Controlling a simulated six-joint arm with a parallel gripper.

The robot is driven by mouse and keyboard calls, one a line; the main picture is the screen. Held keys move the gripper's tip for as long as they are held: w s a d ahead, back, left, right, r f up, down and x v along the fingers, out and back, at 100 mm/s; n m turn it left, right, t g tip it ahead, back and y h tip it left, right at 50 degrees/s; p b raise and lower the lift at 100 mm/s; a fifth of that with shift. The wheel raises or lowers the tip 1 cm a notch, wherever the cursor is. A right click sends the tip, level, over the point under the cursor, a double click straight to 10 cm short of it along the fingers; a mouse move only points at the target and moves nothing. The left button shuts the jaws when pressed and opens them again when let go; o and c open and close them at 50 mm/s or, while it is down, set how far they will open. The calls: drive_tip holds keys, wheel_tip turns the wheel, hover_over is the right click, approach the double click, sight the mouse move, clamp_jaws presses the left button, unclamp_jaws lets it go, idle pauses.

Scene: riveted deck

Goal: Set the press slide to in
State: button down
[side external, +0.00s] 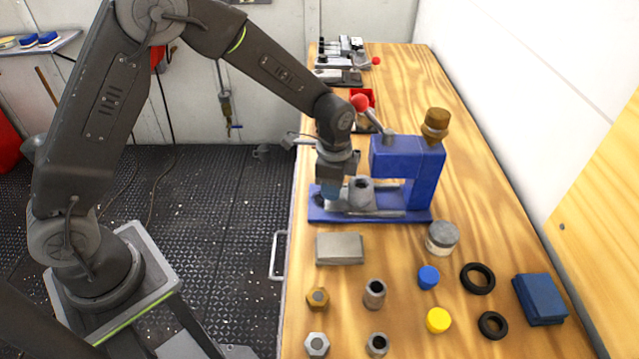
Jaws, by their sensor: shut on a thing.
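A blue press (425,170) stands on the wooden bench, with a blue base plate, a brown knob on top and a lever with a red ball end. Its grey slide (385,207) lies along the base, with a grey block holding a dark round opening on it. My gripper (335,207) points down at the left end of the slide, outside the press frame. It is shut on the slide's left end. The fingertips and the gripped part are partly hidden by the gripper body.
A grey block (340,248), a round tin (442,238), several nuts and bushings, blue and yellow caps, black rings (478,278) and a blue box (540,299) lie in front of the press. Clamps and a red bin stand behind.

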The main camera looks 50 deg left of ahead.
drive_tip(key=shift+w+d, duration=0.15)
drive_tip(key=shift+w, duration=0.05)
drive_tip(key=c, duration=0.8)
unclamp_jaws()
drive_tip(key=shift+c, duration=0.2)
drive_tip(key=r, duration=0.4)
drive_tip(key=shift+a+r, duration=0.3)
drive_tip(key=shift+r, duration=0.05)
drive_tip(key=s+a+r, duration=0.3)
drive_tip(key=a+r, duration=0.3)
drive_tip(key=a, duration=0.4)
drive_tip(key=shift+s+a+r, duration=0.2)
drive_tip(key=shift+a, duration=0.15)
